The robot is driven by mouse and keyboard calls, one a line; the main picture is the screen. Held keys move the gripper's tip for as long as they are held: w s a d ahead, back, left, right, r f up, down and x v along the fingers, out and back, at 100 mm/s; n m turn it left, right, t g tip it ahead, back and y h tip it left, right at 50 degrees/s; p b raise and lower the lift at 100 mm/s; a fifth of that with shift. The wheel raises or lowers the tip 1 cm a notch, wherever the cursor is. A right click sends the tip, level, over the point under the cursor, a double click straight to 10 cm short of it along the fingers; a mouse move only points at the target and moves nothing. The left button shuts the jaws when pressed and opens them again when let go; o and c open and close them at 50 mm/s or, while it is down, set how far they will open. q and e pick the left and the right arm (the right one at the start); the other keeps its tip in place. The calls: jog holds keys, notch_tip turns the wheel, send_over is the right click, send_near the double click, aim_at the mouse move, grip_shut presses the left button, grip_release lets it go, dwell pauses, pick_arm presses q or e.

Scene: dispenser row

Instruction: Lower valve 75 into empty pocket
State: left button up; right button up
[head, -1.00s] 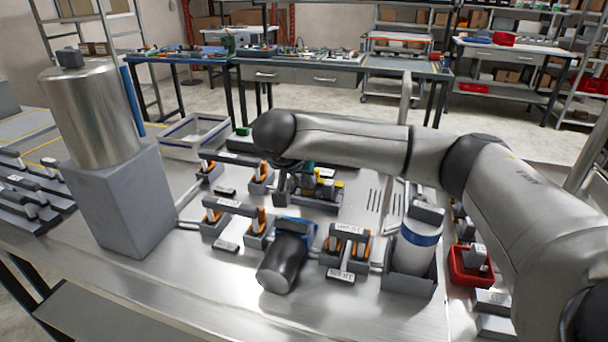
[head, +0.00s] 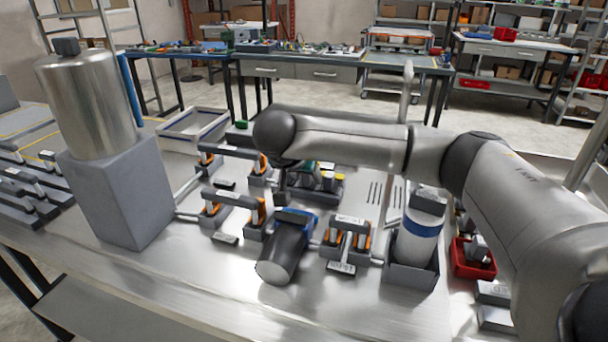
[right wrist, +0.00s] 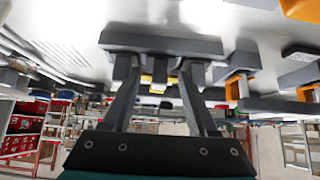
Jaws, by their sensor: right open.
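My right gripper (head: 283,190) hangs from the dark wrist over the middle of the steel table, partly hidden by the arm. In the right wrist view its two fingers (right wrist: 162,78) are apart, with a grey bar-shaped piece (right wrist: 160,43) just beyond the tips. I cannot tell whether they touch it. Grey valve-like bars sit in pockets with orange sides: one at the left (head: 235,200), one at the back (head: 228,152), one at the right (head: 350,220). The labels are too small to read, so I cannot pick out valve 75 or the empty pocket. My left gripper is not in view.
A tilted black cylinder (head: 281,253) lies at the front middle. A white cylinder with a blue band (head: 416,236) stands in a grey holder at the right. A red bin (head: 470,262) is beyond it. A tall metal cylinder (head: 95,108) stands on a grey block at the left.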

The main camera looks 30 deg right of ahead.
pick_arm(q)
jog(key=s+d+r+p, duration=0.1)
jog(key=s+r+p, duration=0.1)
jog(key=p, duration=0.1)
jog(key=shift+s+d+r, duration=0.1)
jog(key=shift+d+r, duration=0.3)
pick_arm(e)
jog(key=v, duration=1.5)
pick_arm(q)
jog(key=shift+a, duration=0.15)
pick_arm(e)
jog(key=shift+a+r, duration=0.1)
